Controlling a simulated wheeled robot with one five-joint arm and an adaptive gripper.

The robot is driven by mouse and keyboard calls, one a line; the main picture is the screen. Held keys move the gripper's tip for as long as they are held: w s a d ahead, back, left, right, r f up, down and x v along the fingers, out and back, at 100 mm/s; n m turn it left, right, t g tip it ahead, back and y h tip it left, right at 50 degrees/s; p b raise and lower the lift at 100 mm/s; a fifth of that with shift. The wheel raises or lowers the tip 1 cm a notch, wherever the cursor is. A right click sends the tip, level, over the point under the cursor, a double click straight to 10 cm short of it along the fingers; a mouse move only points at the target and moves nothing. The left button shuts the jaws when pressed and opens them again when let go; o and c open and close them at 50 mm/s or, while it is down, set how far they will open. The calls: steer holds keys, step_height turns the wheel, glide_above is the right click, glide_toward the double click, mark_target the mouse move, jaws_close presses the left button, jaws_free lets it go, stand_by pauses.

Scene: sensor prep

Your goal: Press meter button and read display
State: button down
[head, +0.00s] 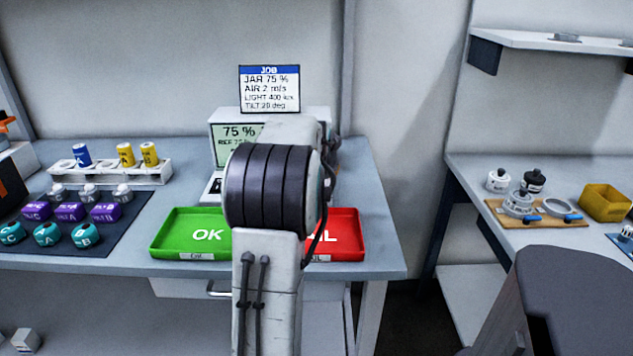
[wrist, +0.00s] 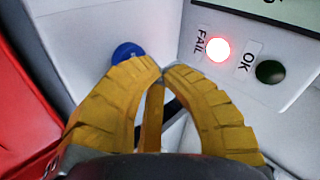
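The meter (head: 218,116) stands at the back of the bench. Its display (head: 238,132) reads "75 %" with a smaller "REF" line below; my arm covers the display's right part. In the wrist view, a round blue button (wrist: 124,50) sits on the meter's white surface, partly covered by my left finger. The FAIL lamp (wrist: 217,50) glows red and the OK lamp (wrist: 270,72) is dark. My gripper (wrist: 162,70) has its yellow fingertips together with nothing between them. The tips are beside the button's lower right; I cannot tell whether they touch it. My arm hides the gripper in the head view.
A green OK tray (head: 165,240) and a red FAIL tray (head: 350,230) flank my arm. A job card (head: 269,88) lists JAR 75 %. A white rack (head: 110,175) holds blue and yellow cylinders. Purple and teal sensors sit on a dark mat (head: 120,240). Another bench (head: 470,170) stands right.

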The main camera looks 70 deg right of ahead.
steer(key=shift+r, duration=0.3)
steer(key=shift+r+p, duration=2.15)
steer(key=shift+r, duration=0.35)
